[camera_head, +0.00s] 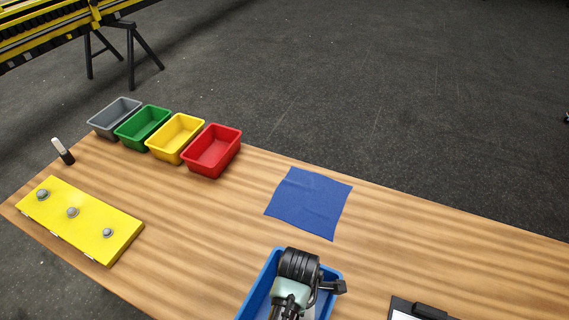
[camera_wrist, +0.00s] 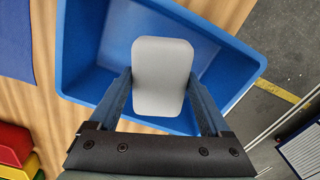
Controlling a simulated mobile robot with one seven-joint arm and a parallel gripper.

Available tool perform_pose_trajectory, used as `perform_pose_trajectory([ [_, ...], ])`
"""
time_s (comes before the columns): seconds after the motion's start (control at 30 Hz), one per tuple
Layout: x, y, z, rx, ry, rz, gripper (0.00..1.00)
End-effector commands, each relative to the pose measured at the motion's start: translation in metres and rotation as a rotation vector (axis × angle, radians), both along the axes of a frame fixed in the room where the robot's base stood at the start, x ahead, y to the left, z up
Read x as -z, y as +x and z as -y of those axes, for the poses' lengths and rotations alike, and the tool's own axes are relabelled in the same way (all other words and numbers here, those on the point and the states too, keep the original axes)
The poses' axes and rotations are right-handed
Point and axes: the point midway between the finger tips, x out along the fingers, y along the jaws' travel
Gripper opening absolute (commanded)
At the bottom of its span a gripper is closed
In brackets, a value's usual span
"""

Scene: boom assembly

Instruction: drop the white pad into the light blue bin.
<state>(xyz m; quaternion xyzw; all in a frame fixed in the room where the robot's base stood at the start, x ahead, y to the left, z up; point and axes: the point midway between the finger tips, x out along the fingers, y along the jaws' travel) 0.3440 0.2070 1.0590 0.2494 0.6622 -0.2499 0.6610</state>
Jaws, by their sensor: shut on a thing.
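The white pad (camera_wrist: 164,65) is a pale, rounded block between the two fingers of my gripper (camera_wrist: 161,78) in the wrist view. My gripper is shut on its sides. The light blue bin (camera_wrist: 215,32) is an open blue box behind the pad in that view, and the pad is over its opening. I cannot tell how high the pad is above the bin floor. In the head view the blue bin (camera_head: 262,280) stands at the front of the wooden table, with my arm over it hiding much of its inside.
A blue cloth (camera_head: 309,203) lies behind the bin. Red (camera_head: 212,152), yellow (camera_head: 175,139), green (camera_head: 142,127) and grey (camera_head: 114,118) bins line the back left. A yellow block with knobs (camera_head: 85,225) and a small bottle (camera_head: 63,151) are left. A clipboard (camera_head: 420,311) is right.

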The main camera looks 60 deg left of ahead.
Motion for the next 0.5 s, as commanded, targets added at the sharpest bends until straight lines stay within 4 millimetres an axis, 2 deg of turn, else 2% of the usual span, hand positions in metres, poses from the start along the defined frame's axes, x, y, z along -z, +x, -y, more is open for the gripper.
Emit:
perform_pose_trajectory([
  [0.03,0.013,0.0,0.0,-0.001,0.0,0.0,0.29],
  [0.13,0.02,0.0,0.0,-0.001,0.0,0.0,0.29],
  [0.5,0.022,0.0,0.0,0.0,0.001,0.001,0.29],
])
